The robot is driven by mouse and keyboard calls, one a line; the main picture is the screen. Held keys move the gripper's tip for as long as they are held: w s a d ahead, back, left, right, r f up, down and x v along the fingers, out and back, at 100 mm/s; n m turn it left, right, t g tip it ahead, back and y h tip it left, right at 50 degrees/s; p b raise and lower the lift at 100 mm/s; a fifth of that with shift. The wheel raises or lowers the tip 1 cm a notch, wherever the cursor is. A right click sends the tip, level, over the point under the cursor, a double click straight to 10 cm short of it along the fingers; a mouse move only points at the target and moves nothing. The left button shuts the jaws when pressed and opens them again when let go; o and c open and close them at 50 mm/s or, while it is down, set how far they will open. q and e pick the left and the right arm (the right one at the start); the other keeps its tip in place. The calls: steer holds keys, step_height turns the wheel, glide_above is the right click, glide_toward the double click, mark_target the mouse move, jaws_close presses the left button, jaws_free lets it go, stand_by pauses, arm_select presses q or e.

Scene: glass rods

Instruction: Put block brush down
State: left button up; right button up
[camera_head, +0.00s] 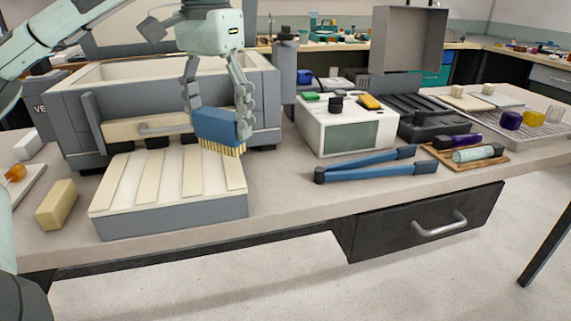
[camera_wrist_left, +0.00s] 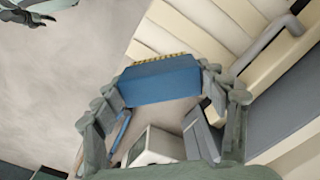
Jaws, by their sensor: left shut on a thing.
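The block brush (camera_head: 220,131) has a blue body and yellow bristles that point down. My left gripper (camera_head: 216,118) is shut on it and holds it above the back right part of a slatted cream block with a grey base (camera_head: 168,217). In the left wrist view the blue brush (camera_wrist_left: 160,80) sits between the fingers of the left gripper (camera_wrist_left: 165,95), with a strip of bristles along its far edge. I cannot tell whether the bristles touch the slatted top.
A grey kiln-like box (camera_head: 180,85) stands behind the brush. Blue-handled tongs (camera_head: 375,167) lie to the right, in front of a white control box (camera_head: 345,128). A yellow block (camera_head: 57,205) stands at the left. Some bare counter (camera_head: 275,195) lies between slatted block and tongs.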

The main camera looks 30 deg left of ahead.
arm_select(q)
steer(key=shift+w+d+f, duration=0.45)
steer(key=shift+w+f, duration=0.35)
steer(key=shift+w, duration=0.05)
steer(key=w+d+f, duration=0.1)
steer(key=w, duration=0.1)
steer(key=w+d+f+b, duration=0.1)
steer(key=w+f, duration=0.1)
steer(key=w, duration=0.1)
steer(key=w+d+f+b, duration=0.1)
steer(key=w+f, duration=0.1)
steer(key=w, duration=0.1)
steer(key=shift+w+f, duration=0.15)
step_height(320, 180, down, 3)
steer(key=shift+f+b, duration=0.1)
steer(key=shift+b, duration=0.5)
steer(key=shift+f, duration=0.25)
arm_select(e)
step_height(320, 180, up, 9)
steer(key=w, duration=0.3)
steer(key=shift+a+f+t, duration=0.2)
steer(key=shift+a+t, duration=0.2)
arm_select(q)
steer(key=shift+f, duration=0.2)
arm_select(e)
steer(key=shift+r, duration=0.1)
